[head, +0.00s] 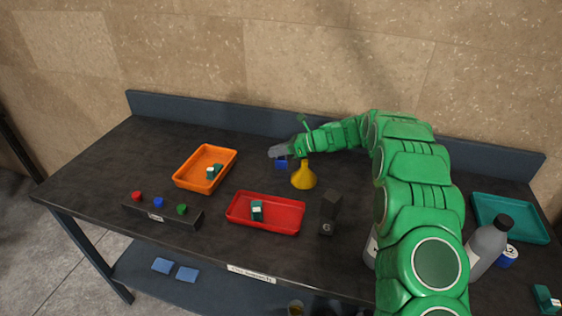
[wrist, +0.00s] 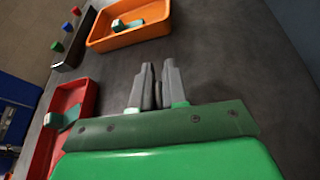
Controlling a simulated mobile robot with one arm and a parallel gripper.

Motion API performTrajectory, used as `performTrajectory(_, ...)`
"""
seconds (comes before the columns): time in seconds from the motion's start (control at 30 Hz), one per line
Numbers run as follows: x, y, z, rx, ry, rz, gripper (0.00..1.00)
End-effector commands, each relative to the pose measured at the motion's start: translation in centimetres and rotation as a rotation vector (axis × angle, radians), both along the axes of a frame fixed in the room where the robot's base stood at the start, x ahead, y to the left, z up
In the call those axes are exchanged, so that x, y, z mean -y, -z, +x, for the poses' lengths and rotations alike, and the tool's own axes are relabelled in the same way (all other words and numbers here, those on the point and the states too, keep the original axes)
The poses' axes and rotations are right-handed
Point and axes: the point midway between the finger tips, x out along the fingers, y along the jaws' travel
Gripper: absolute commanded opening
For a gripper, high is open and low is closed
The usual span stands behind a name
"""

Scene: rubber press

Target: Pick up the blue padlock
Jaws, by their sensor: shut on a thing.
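The blue padlock (head: 281,164) shows as a small blue block at the back middle of the dark table, directly below my fingertips. My gripper (head: 277,151) reaches in from the right and is shut on the padlock. In the wrist view the two grey fingers (wrist: 154,82) are close together, with a thin grey piece between them. The padlock's blue body is hidden there. I cannot tell whether the padlock touches the table or hangs just above it.
A yellow funnel (head: 303,177) stands close to the right of the padlock. An orange tray (head: 181,181), a red tray (head: 282,224), a button box (head: 163,215) and a black weight (head: 328,213) are nearer. A grey bottle (head: 486,246) and teal tray (head: 527,232) are right.

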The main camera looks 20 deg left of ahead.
Motion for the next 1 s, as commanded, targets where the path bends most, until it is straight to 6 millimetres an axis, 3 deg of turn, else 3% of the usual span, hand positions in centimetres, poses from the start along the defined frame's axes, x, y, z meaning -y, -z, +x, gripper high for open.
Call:
performTrajectory(0.23,0.0,-0.5,0.0,0.001,0.0,0.0,0.0)
performTrajectory(0.47,0.0,-3.4,0.1,0.003,0.001,0.002,0.0)
performTrajectory(1.0,2.2,-8.7,-4.1,0.001,0.0,0.001,0.0)
